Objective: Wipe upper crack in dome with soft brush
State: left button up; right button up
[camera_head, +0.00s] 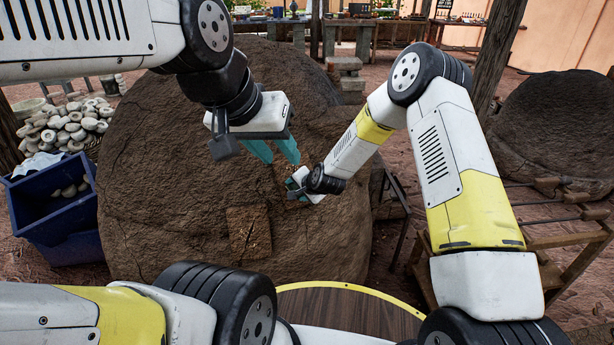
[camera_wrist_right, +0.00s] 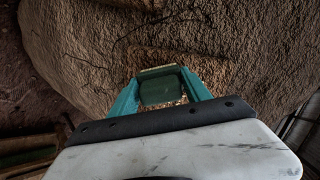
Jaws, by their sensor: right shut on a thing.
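The brown mud dome (camera_head: 165,190) fills the middle of the head view. Its rough wall also fills the top of the right wrist view (camera_wrist_right: 240,45), where a dark, branching crack (camera_wrist_right: 150,20) runs above the brush. My right gripper (camera_head: 293,184) is at the dome's right front, partly hidden by its own wrist. In the right wrist view its teal fingers are shut on the soft brush (camera_wrist_right: 163,88), a dark green block with a tan far edge. I cannot tell whether the brush touches the wall. My left gripper (camera_head: 274,151) hangs above and left of it, fingers apart and empty.
A rectangular rough patch (camera_head: 249,232) is on the dome's lower front. A blue crate (camera_head: 60,215) and a pile of pale stones (camera_head: 68,124) stand left. A wooden rack (camera_head: 560,240) and a second dark mound (camera_head: 555,125) are right. A round wooden top (camera_head: 345,315) is in front.

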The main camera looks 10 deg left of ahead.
jog(key=shift+x, duration=0.85)
